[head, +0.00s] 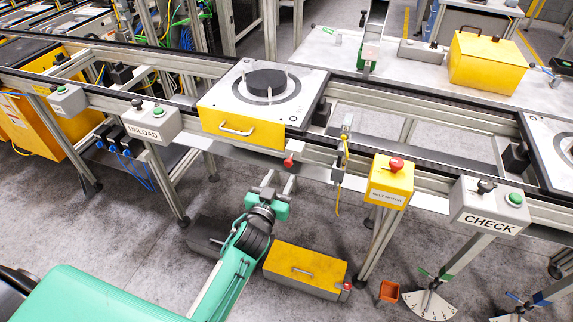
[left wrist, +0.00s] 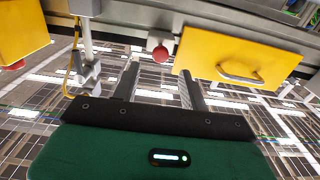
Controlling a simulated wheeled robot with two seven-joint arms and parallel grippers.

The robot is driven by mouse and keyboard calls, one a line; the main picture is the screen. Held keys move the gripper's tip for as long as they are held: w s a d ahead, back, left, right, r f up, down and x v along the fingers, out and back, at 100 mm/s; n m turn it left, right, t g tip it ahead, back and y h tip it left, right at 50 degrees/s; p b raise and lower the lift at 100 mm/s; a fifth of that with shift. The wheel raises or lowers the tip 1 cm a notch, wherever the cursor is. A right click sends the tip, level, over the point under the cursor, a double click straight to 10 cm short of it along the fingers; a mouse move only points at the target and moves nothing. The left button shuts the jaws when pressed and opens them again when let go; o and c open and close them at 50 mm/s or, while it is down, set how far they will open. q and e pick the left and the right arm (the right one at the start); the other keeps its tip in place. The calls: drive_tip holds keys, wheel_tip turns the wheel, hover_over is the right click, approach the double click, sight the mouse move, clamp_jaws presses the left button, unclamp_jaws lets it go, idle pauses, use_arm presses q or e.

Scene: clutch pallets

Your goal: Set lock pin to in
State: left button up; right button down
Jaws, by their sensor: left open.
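A small red round knob (head: 289,161), which looks to be the lock pin, sticks out from the front of the conveyor frame, just below the right part of the yellow-fronted pallet (head: 241,129). The knob also shows in the left wrist view (left wrist: 160,53), below the rail. My left gripper (head: 279,181) is open and empty, close in front of and slightly below the knob. In the left wrist view its two fingers (left wrist: 159,82) point toward the knob, which appears between and beyond them. No contact is visible. My right gripper is not in view.
A yellow box with a red emergency button (head: 390,181) hangs right of the knob, with a sensor bracket and yellow cable (head: 343,160) between. UNLOAD (head: 152,120) and CHECK (head: 489,205) button boxes flank them. A yellow-topped case (head: 305,268) lies on the floor below.

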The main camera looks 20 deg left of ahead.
sight(288, 164)
use_arm(q)
drive_tip(key=shift+w+d+p, duration=0.1)
drive_tip(key=shift+w+p, duration=0.2)
drive_tip(key=shift+w, duration=2.6)
clamp_jaws()
